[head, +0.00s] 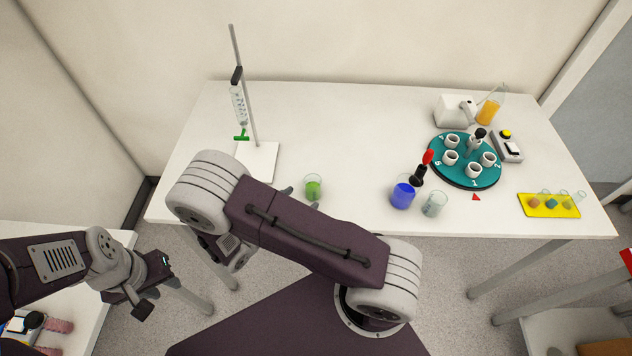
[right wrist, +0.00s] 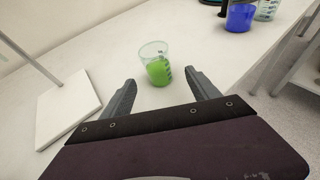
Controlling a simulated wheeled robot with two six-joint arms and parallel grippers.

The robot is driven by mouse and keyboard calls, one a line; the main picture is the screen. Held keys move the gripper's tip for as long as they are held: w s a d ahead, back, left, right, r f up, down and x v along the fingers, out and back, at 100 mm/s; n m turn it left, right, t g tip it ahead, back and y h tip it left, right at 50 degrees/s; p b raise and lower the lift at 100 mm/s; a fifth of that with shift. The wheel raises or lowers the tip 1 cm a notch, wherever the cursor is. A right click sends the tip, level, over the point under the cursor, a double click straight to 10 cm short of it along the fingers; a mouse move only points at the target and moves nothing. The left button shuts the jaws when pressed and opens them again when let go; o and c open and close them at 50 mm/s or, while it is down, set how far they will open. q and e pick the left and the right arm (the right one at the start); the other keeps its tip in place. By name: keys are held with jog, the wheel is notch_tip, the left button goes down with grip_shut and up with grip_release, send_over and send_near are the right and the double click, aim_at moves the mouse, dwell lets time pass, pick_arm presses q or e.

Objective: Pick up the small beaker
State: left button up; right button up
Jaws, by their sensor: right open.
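A small clear beaker with green liquid (head: 313,187) stands upright near the front edge of the white table. It also shows in the right wrist view (right wrist: 156,66), between and just beyond my right fingertips. My right gripper (right wrist: 160,78) is open and empty, its two fingers apart with the beaker ahead of them. In the head view my right arm hides most of that gripper. My left gripper (head: 150,287) hangs off the table at the lower left, open and empty.
A stand with a white base (head: 257,160) is left of the green beaker. A blue-filled beaker (head: 403,196) and a clear beaker (head: 434,204) stand to the right. A teal rotor (head: 446,174), yellow rack (head: 549,211) and orange-filled flask (head: 489,110) are further right. The table's middle is clear.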

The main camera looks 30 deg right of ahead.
aim_at(309, 193)
jog(key=shift+w+d+f, duration=0.15)
jog(key=shift+w+d, duration=0.05)
jog(key=shift+d, duration=0.3)
jog(key=x, duration=0.3)
jog(key=shift+f+p, duration=0.1)
jog(key=shift+p, duration=0.2)
jog(key=x, duration=0.2)
jog(key=shift+w+d+f+p, duration=0.15)
jog(key=shift+f+p, duration=0.05)
jog(key=shift+p, duration=0.2)
jog(key=shift+w+d+f, duration=0.2)
jog(key=shift+d, duration=0.05)
jog(key=shift+w+d+f, duration=0.15)
jog(key=shift+d, duration=0.1)
pick_arm(q)
jog(key=shift+w+d+r, duration=0.1)
jog(key=shift+d+r, duration=0.05)
jog(key=shift+r, duration=0.3)
jog(key=shift+w+d+r, duration=0.1)
jog(key=shift+r, duration=0.35)
pick_arm(e)
jog(key=c, duration=1.5)
